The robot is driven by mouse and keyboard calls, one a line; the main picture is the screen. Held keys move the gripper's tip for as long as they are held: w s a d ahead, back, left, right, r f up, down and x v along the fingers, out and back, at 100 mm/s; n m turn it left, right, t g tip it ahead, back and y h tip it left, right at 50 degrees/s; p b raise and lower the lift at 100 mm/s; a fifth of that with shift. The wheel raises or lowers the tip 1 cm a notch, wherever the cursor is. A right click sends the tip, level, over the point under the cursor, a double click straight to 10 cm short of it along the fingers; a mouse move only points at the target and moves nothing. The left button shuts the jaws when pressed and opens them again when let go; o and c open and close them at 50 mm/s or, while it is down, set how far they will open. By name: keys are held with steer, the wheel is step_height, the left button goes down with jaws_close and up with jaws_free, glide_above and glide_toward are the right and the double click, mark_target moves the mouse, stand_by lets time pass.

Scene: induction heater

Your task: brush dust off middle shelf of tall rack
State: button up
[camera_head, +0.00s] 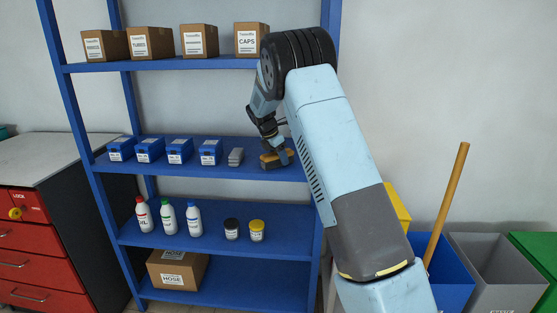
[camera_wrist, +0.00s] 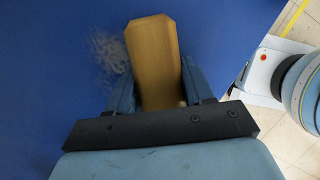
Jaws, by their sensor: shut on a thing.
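The tall blue rack (camera_head: 72,110) stands against the wall. Its shelf with the blue bins (camera_head: 180,168) also fills most of the wrist view as a blue surface (camera_wrist: 45,80). My gripper (camera_head: 272,140) is low over the right end of this shelf, shut on a wooden brush (camera_head: 274,160). In the wrist view the brush (camera_wrist: 153,55) sits between the fingers of my gripper (camera_wrist: 160,85). Its bristles are hidden, and I cannot tell if it touches the shelf. A pale grey dust patch (camera_wrist: 108,52) lies just left of the brush there.
Labelled boxes (camera_head: 199,41) fill the shelf above; bottles and jars (camera_head: 194,218) stand below. Coloured waste bins (camera_head: 487,265) and a leaning wooden pole (camera_head: 447,205) are at right.

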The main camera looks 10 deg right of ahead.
mark_target(287, 168)
steer(key=shift+w+d+f, duration=0.1)
steer(key=shift+w+d, duration=0.45)
steer(key=shift+w, duration=1.2)
steer(key=shift+w+d+r, duration=0.1)
steer(key=shift+w+d, duration=0.5)
steer(key=shift+w, duration=1.2)
steer(key=shift+w+d+f, duration=0.1)
steer(key=shift+w+d, duration=0.45)
steer(key=shift+w, duration=1.2)
steer(key=shift+d, duration=0.15)
